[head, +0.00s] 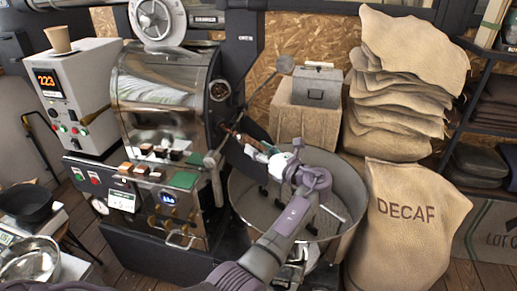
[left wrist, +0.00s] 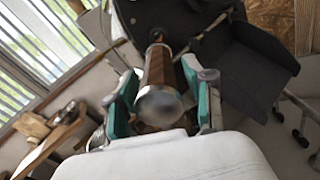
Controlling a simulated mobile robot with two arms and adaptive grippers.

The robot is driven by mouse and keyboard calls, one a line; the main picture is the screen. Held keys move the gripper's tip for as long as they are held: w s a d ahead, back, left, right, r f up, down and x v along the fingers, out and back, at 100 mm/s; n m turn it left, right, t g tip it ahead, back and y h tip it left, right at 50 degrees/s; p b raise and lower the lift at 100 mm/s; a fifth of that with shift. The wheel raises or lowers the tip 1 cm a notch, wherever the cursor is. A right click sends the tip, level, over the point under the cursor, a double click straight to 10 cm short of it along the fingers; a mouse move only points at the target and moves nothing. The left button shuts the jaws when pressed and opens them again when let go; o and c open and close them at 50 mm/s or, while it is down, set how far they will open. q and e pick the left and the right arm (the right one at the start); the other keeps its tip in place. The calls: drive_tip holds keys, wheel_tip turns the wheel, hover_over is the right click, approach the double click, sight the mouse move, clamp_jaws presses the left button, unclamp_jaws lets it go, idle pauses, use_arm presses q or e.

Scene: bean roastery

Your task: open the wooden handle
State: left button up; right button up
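The wooden handle (left wrist: 158,72) is a brown grip with a rounded metal end, seen nearly end-on in the left wrist view. My left gripper (left wrist: 160,98) has its green-padded fingers on either side of it. Narrow gaps seem to show between handle and pads, so the fingers look open around it. In the head view my left gripper (head: 262,154) reaches to the right side of the steel roaster (head: 165,95), above the round cooling bin (head: 345,190). My right gripper is out of view.
A tall burlap DECAF sack (head: 405,225) stands right of the bin. Folded sacks (head: 400,85) are piled behind it. A grey metal box (head: 317,84) sits on a crate at the back. A control cabinet (head: 75,90) stands left of the roaster.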

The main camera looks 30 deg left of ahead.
use_arm(q)
drive_tip(key=shift+d, duration=0.1)
drive_tip(key=v, duration=0.7)
drive_tip(key=shift+d, duration=0.1)
idle(0.4)
